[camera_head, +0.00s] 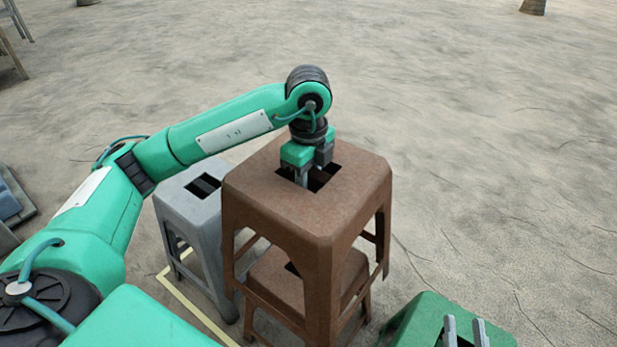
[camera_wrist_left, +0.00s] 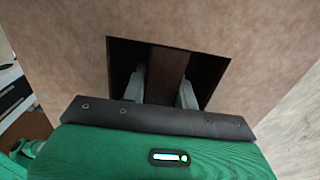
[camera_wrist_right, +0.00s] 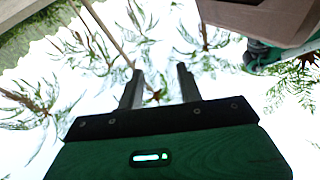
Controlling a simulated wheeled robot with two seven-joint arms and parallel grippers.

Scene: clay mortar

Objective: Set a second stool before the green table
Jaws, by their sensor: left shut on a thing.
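A smaller brown stool (camera_head: 285,280) shows beneath, between the tall stool's legs. A green top with a dark slot (camera_head: 422,312) is partly in view at the lower right; I cannot tell whether it is the green table. My right gripper (camera_head: 465,328) is open and empty there, fingers upward.
A grey stool (camera_head: 190,210) stands just left of the brown stools. A pale yellow line (camera_head: 192,308) marks the ground by it. Blue-grey objects (camera_head: 10,200) lie at the left edge and chair legs (camera_head: 12,50) at the upper left.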

